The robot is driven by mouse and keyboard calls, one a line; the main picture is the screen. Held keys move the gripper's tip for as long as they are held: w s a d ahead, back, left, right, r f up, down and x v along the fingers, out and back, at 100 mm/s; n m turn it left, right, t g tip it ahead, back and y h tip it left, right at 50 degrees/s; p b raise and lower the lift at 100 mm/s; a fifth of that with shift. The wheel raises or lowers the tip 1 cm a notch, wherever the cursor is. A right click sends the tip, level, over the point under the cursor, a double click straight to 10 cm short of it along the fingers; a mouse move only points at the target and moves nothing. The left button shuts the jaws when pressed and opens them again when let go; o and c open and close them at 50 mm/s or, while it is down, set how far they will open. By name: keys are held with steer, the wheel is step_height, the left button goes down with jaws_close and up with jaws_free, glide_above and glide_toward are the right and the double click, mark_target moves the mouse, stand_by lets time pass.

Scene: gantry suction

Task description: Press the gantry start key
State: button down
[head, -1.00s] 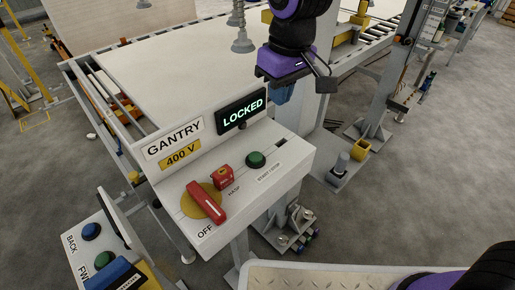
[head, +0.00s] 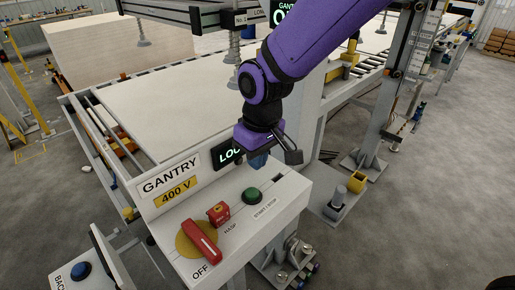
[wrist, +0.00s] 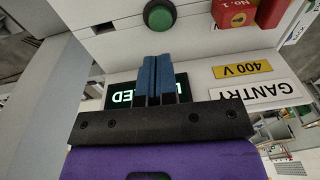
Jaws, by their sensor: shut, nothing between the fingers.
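The gantry start key is a green round button (head: 252,195) marked START / STOP on the sloped top of the white control box (head: 290,210). It also shows in the wrist view (wrist: 160,16), just beyond my fingertips. My gripper (head: 258,162) has blue fingers, shut and empty, pointing down above and behind the button, apart from it. In the wrist view the shut fingers (wrist: 157,62) lie in front of the lit display. A red rotary handle (head: 202,242) points at OFF, and a red padlock (head: 218,213) sits by the HASP label.
The lit display (head: 227,154) is partly hidden by my gripper. A second panel with a blue button (head: 81,271) stands at lower left. Behind is a large pale sheet on a roller table (head: 150,105), with suction cups (head: 235,82) above it.

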mark_target(255, 193)
steer(key=f, duration=0.9)
steer(key=shift+w+a, duration=0.1)
steer(key=shift+a, duration=0.25)
steer(key=shift+s+d+f, duration=0.1)
steer(key=shift+s+f, duration=0.1)
steer(key=shift+f, duration=0.95)
step_height(255, 193, up, 15)
steer(key=d, duration=0.1)
steer(key=shift+f, duration=0.2)
